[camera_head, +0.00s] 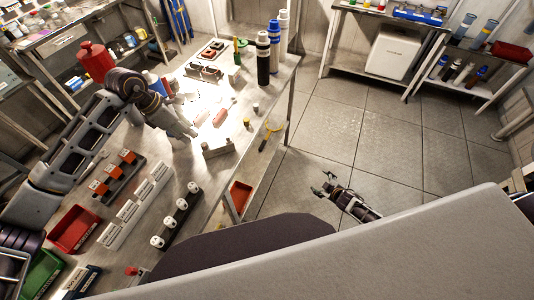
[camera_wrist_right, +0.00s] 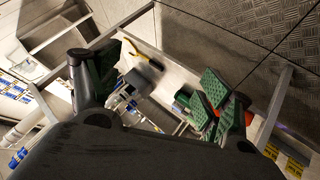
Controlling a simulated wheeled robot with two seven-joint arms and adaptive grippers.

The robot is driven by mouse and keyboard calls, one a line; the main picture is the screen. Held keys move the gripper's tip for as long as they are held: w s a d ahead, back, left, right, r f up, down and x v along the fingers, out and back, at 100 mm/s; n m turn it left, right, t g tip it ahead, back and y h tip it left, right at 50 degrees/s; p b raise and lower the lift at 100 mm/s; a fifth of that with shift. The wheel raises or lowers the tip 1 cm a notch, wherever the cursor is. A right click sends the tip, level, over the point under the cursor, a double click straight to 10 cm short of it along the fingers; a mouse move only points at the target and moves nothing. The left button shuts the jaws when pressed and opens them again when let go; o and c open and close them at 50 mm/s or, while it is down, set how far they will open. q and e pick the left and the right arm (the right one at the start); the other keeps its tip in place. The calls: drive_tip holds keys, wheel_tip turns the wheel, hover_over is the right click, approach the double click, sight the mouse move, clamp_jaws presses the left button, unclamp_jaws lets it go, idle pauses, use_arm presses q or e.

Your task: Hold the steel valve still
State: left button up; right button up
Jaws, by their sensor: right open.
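A small grey metal piece (camera_head: 218,148) with short knobs lies near the right edge of the bench; it may be the steel valve, but I cannot be sure. My left gripper (camera_head: 184,128) is over the bench just left of it, apart from it; its fingers are too small to read. My right gripper (camera_head: 328,184) is away from the bench, above the floor at its right. In the right wrist view my right gripper (camera_wrist_right: 160,82) shows its green-padded fingers spread wide. A grey block (camera_wrist_right: 138,80) shows beyond the fingers, not held.
A yellow-handled tool (camera_head: 271,131) lies at the bench's right edge. Tall bottles (camera_head: 263,58) stand at the back. A black rack with white-topped parts (camera_head: 178,215) and a red bin (camera_head: 74,229) are in front. The tiled floor (camera_head: 370,130) on the right is clear.

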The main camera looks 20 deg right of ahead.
sight(229, 141)
drive_tip(key=w+a+r+n+t+y, duration=0.2)
drive_tip(key=w+a+r+y, duration=0.1)
drive_tip(key=w+a+r, duration=0.5)
drive_tip(key=s+a+r+y, duration=0.2)
drive_tip(key=a+r+y, duration=0.3)
drive_tip(key=a+r, duration=0.4)
drive_tip(key=s+a+r+y, duration=0.2)
drive_tip(key=a+r+y, duration=0.3)
drive_tip(key=a+r, duration=0.5)
wheel_tip(229, 141, up, 4)
drive_tip(key=shift+s+f+g+y, duration=0.25)
drive_tip(key=shift+s+g+y, duration=0.05)
drive_tip(key=shift+s+g, duration=0.1)
drive_tip(key=shift+w+a, duration=0.1)
drive_tip(key=shift+w, duration=0.05)
drive_tip(key=shift+x, duration=6.75)
